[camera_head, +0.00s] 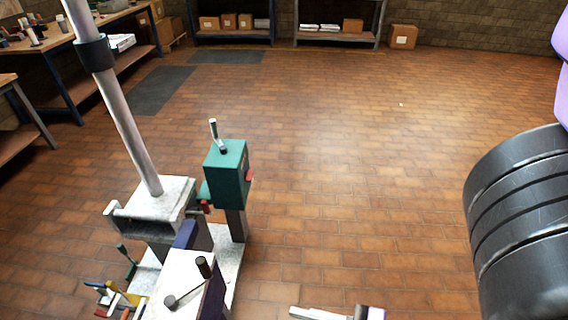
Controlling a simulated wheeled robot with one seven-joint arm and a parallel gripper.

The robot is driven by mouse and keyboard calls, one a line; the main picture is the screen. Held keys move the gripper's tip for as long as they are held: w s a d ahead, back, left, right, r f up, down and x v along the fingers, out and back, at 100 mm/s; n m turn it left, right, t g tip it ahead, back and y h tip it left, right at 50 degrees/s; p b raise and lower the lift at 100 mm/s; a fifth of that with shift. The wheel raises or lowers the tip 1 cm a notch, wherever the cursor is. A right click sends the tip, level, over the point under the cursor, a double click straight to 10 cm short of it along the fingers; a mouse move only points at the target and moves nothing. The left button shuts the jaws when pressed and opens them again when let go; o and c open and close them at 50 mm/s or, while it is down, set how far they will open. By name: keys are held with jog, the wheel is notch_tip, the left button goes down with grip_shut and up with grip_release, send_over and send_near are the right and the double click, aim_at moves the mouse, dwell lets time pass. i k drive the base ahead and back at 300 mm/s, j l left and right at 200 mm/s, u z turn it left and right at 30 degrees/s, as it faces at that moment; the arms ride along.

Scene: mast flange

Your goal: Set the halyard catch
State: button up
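A mast fixture stands at lower left. Its pale pole (127,130) with a black collar (94,54) rises, tilted in the picture, from a white block (163,192). To the right stands a teal box (227,175) with a small upright lever (216,133) on top and a red piece at its side. In front is a dark blue block with a white top (182,281) and a dark crank (187,288). I cannot tell which part is the halyard catch. What looks like my gripper (338,313) is cut off by the bottom edge, apart from the fixture; its opening is hidden.
Several coloured handles (121,296) cluster at the fixture's lower left, near a green lever (126,254). My dark arm link fills the right edge. Workbenches (93,48) stand at left, shelves (337,38) with boxes at the back. The tiled floor (360,150) between is clear.

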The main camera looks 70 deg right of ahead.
aim_at(248, 175)
jog(key=z, duration=1.2)
